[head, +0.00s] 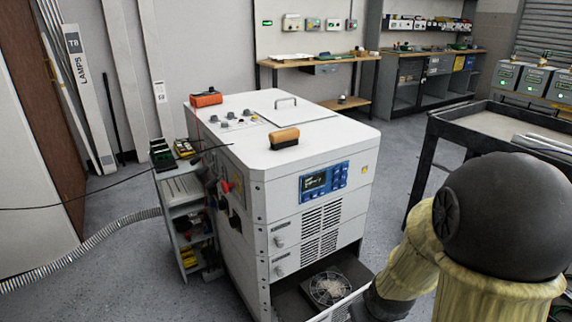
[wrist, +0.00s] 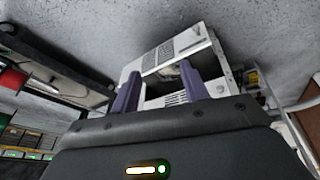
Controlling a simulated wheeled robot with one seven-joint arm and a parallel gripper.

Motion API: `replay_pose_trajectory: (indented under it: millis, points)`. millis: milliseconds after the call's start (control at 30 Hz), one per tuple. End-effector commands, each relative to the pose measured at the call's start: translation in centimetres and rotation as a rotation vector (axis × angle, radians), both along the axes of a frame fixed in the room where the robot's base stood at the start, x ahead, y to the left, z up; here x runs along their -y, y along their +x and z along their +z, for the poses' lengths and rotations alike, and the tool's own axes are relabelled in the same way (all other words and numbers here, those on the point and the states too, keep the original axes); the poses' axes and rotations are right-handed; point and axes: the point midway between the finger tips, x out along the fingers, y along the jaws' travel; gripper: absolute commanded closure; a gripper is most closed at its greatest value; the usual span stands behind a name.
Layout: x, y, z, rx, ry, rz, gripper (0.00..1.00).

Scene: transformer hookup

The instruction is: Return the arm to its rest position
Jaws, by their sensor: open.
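My gripper (wrist: 160,92) shows in the wrist view with its two purple-grey fingers apart and nothing between them. Beyond the fingers is the white transformer cabinet (wrist: 165,55), seen tilted. In the head view the white cabinet (head: 315,230) stands in the middle, with a blue display panel (head: 324,181) on its front and an open lower bay holding a fan (head: 329,289). My arm, in a yellowish sleeve with a dark round joint, fills the lower right of the head view. My gripper is out of sight there.
A small shelf cart (head: 183,215) stands against the cabinet's left side, with a ribbed hose (head: 85,252) on the floor. A black cart (head: 440,135) stands at the right, close behind my arm. Workbenches (head: 310,62) line the back wall. Grey floor is clear between cabinet and black cart.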

Motion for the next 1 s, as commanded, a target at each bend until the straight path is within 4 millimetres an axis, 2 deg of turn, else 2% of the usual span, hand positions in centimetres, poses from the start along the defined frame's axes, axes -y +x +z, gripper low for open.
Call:
replay_pose_trajectory:
  millis: [33, 100, 400, 733, 1000]
  points:
    - [-0.6, -0.6, 1.2, -0.006, 0.010, -0.021, 0.55]
    - [-1.3, -1.5, 2.2, -0.025, 0.025, -0.053, 0.55]
    - [-3.9, -5.2, 5.7, -0.091, 0.094, -0.154, 0.55]
    - [-3.7, -5.0, 11.0, -0.095, 0.090, -0.153, 0.55]
    - [-3.7, -5.0, 17.2, -0.094, 0.090, -0.154, 0.55]
